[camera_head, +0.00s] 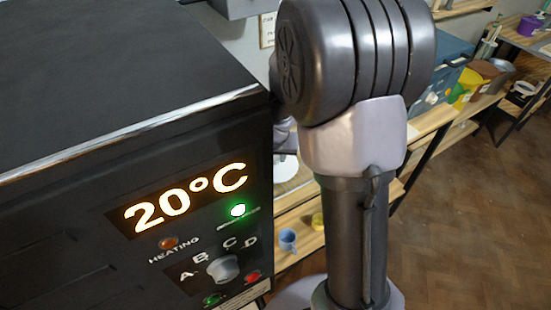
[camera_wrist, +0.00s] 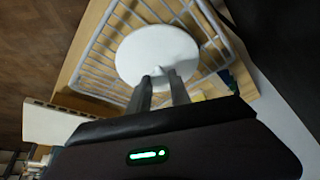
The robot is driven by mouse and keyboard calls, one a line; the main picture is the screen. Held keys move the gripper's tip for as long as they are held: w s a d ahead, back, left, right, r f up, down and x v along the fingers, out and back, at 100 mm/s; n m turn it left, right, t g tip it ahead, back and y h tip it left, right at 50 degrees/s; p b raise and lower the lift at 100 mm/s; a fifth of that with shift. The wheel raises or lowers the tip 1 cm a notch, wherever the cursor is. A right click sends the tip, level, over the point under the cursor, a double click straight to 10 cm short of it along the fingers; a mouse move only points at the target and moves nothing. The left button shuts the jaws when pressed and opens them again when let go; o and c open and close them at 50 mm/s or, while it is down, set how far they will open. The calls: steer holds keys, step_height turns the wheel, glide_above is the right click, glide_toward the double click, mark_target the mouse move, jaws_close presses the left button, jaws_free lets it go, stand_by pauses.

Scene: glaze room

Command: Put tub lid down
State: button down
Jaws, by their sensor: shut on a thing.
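The tub lid (camera_wrist: 150,52) is a white round disc with a small knob, seen in the wrist view. My gripper (camera_wrist: 163,80) is shut on the lid's knob. Behind the lid is a white wire rack (camera_wrist: 105,58) on a wooden surface (camera_wrist: 78,75). I cannot tell whether the lid touches the rack. In the head view my arm hides most of that area, and my gripper does not show. A white disc-like edge (camera_head: 286,168) shows beside my arm there; it may be the lid.
A black kiln-like box (camera_head: 90,170) with a lit 20°C display stands close on the left. Wooden shelves hold a blue mug (camera_head: 288,239), a blue crate (camera_head: 445,68) and a yellow tub (camera_head: 464,92). The floor (camera_head: 480,220) at right is clear.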

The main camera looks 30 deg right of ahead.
steer(key=shift+f, duration=0.1)
steer(key=c, duration=1.2)
jaws_free()
steer(key=shift+a, duration=0.1)
steer(key=p+v, duration=0.4)
steer(key=v, duration=0.8)
steer(key=shift+s, duration=0.1)
